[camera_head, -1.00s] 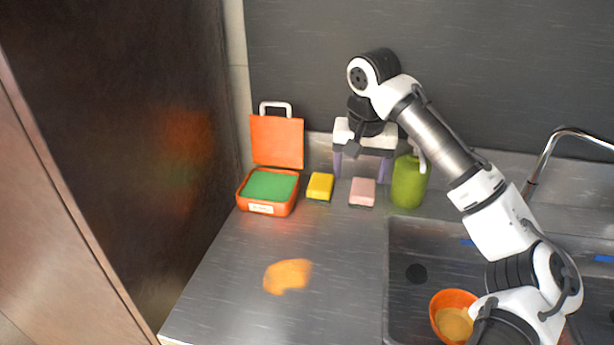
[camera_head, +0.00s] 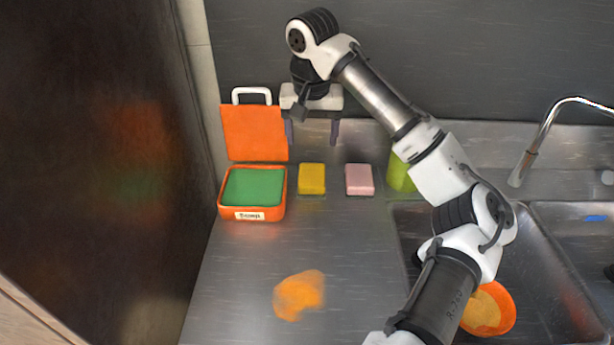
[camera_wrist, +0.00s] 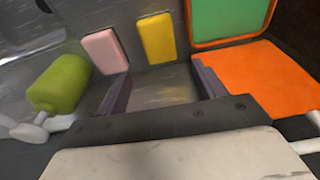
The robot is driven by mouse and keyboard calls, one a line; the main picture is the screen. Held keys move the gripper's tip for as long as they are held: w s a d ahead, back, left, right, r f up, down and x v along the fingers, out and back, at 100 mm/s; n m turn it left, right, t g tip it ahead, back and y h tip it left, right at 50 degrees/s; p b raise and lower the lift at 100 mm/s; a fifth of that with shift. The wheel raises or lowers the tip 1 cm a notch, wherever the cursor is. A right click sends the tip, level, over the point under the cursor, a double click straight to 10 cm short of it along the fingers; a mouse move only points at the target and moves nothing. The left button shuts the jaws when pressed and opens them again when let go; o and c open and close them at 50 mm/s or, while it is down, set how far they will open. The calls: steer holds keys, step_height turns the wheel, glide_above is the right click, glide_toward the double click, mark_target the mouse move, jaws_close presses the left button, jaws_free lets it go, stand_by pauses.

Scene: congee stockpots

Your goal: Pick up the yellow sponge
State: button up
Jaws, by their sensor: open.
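The yellow sponge (camera_head: 312,179) lies on the grey counter between an orange box and a pink sponge.
The pink sponge (camera_head: 359,180) lies right of the yellow one. The orange box (camera_head: 224,204) with green inside has its lid (camera_head: 254,133) raised. A green bottle (camera_head: 400,174) is partly hidden by my arm. An orange bowl (camera_head: 505,306) sits in the sink. An orange stain (camera_head: 299,295) marks the open counter.

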mark_target(312, 174)
steer(key=f, duration=0.4)
steer(key=w+f, duration=0.1)
steer(key=f, duration=0.2)
steer(key=shift+w+d+f+p, duration=0.1)
steer(key=shift+f+p, duration=0.25)
steer(key=shift+f, duration=1)
steer(key=shift+w+f+p, duration=0.1)
steer(key=shift+f+p, duration=0.25)
steer(key=shift+f, duration=0.95)
steer(key=shift+f, duration=0.2)
steer(key=c, duration=0.7)
